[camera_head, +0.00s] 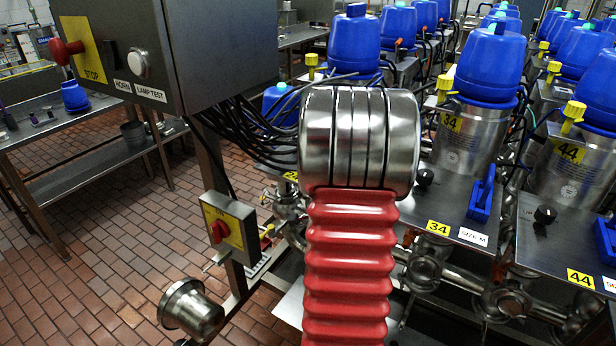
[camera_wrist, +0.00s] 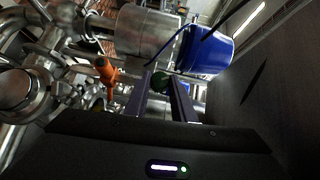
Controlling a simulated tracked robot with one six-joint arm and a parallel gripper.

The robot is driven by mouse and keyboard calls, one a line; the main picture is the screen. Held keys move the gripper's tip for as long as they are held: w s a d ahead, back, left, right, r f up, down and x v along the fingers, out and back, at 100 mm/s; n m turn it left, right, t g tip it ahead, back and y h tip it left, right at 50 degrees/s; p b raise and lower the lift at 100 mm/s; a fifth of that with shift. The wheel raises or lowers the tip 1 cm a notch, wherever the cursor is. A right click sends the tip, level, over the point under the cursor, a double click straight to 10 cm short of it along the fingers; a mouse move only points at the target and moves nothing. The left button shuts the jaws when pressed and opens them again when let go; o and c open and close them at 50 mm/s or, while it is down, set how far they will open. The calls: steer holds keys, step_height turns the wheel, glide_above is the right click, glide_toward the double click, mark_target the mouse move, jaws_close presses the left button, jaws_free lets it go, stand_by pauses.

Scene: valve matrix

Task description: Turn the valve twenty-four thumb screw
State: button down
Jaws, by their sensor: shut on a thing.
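My gripper (camera_wrist: 161,88) shows in the wrist view as two dark fingers reaching up from the bottom. A steel valve body (camera_wrist: 148,32) with a blue cap (camera_wrist: 208,50) lies just beyond the knob, sideways in this view. In the head view my red ribbed arm with its steel end fills the middle and hides the gripper and the knob.
In the wrist view an orange handle (camera_wrist: 106,71) and steel pipes stand left of the fingers; a dark panel fills the right. In the head view, valves 34 (camera_head: 468,140) and 44 (camera_head: 566,165) stand right. A control box (camera_head: 165,50) hangs upper left. The tiled floor (camera_head: 95,250) is open.

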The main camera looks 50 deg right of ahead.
steer(key=shift+f, duration=0.15)
steer(key=c, duration=1.5)
jaws_free()
